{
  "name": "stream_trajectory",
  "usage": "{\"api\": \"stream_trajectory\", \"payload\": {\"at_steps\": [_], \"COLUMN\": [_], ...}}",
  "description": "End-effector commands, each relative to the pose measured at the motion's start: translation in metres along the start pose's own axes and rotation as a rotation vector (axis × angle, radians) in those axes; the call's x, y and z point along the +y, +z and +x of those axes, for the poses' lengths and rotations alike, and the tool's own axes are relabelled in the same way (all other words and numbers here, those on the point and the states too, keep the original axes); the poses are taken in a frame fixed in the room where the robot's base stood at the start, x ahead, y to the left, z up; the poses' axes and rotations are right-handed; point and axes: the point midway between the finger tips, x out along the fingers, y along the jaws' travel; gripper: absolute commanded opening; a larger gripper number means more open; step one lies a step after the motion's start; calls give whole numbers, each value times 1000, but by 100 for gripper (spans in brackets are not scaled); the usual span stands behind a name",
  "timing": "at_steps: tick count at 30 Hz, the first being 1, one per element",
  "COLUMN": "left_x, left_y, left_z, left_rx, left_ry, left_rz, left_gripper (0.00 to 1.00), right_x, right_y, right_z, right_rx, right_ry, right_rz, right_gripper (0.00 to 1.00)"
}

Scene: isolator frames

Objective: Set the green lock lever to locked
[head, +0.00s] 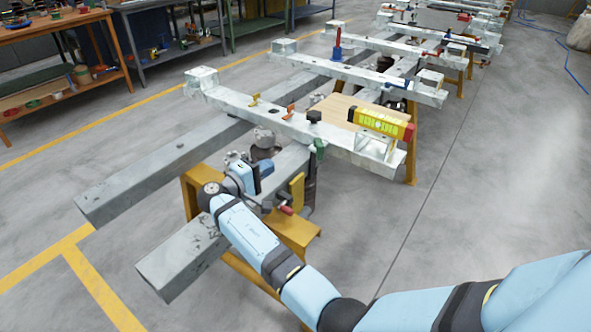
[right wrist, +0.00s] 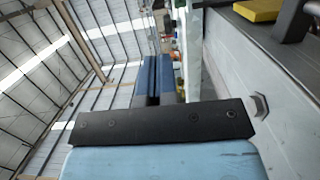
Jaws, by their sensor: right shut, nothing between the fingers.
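A small green lever (head: 319,148) hangs at the front side of the pale metal crossbeam (head: 345,142), just right of a black knob. I cannot read from here whether it stands at locked. My right gripper (head: 268,168) is shut and empty, left of the green lever and apart from it, close to the grey rail end. In the right wrist view its two blue fingers (right wrist: 152,80) lie together with nothing between them. A green spot beyond the fingers there is too small to identify. My left gripper is not in view.
A black knob (head: 314,116), an orange lever (head: 290,110) and a yellow lever (head: 254,98) stand on the crossbeam. A yellow upright part (head: 297,188) and red-tipped handle (head: 286,210) are beside my right gripper.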

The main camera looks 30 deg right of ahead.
Motion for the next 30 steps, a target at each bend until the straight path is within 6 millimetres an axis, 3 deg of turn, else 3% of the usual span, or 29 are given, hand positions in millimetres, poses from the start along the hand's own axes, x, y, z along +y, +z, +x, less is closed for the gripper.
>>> {"api": "stream_trajectory", "payload": {"at_steps": [8, 19, 24, 30], "left_x": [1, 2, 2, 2], "left_y": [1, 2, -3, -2], "left_z": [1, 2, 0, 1], "left_rx": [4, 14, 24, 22], "left_ry": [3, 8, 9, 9], "left_rz": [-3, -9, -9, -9], "left_gripper": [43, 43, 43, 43], "right_x": [-1, -2, -2, -1], "right_y": [0, 2, 20, 28], "right_z": [28, 106, 121, 128], "right_rx": [-2, -2, -1, 0], "right_ry": [3, 1, 2, 0], "right_rz": [1, 0, 0, 0], "right_gripper": [0, 0, 0, 0]}}
